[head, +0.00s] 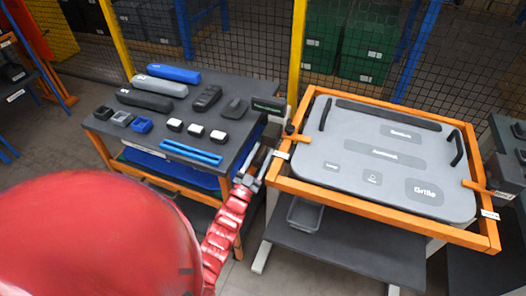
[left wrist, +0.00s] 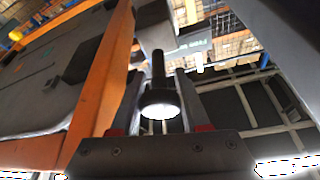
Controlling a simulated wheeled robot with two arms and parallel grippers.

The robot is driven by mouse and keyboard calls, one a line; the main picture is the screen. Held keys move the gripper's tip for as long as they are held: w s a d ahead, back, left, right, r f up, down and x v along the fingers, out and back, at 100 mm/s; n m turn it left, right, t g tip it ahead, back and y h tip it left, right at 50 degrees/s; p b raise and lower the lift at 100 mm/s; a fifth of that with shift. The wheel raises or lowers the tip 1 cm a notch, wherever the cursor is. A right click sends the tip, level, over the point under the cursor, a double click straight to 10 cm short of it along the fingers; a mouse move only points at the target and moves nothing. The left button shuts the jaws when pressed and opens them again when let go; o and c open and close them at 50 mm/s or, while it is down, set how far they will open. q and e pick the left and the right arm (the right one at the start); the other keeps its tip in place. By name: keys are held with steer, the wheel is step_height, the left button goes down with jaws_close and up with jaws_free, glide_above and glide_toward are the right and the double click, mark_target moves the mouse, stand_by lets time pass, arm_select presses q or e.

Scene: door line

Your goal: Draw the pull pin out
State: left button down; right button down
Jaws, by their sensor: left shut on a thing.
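The pull pin (left wrist: 159,100) shows in the left wrist view as a dark shaft with a wider round end that catches bright light. It lies between the two fingers of my left gripper (left wrist: 157,84), which is shut on it. In the head view my left gripper (head: 265,158) is at the left side of the orange frame, near its grey bracket; the pin is too small and covered to make out there. How deep the pin sits in its seat is hidden. My right gripper is in neither view.
The orange frame (head: 375,225) holds a grey door panel (head: 350,190) with black handles. Left of it, a dark table (head: 105,125) carries several parts and blue bars. A small grey bin (head: 304,214) sits below the frame. Mesh fencing stands behind.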

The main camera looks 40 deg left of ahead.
arm_select(q)
steer(key=c, duration=0.7)
jaws_free()
steer(key=shift+s+f, duration=0.1)
steer(key=shift+f, duration=0.05)
steer(key=shift+o, duration=0.2)
steer(key=shift+s, duration=0.1)
steer(key=shift+d, duration=0.1)
steer(key=shift+s+f, duration=0.15)
steer(key=shift+s, duration=0.15)
steer(key=b+v, duration=0.4)
steer(key=v, duration=1.2)
steer(key=shift+s, duration=0.35)
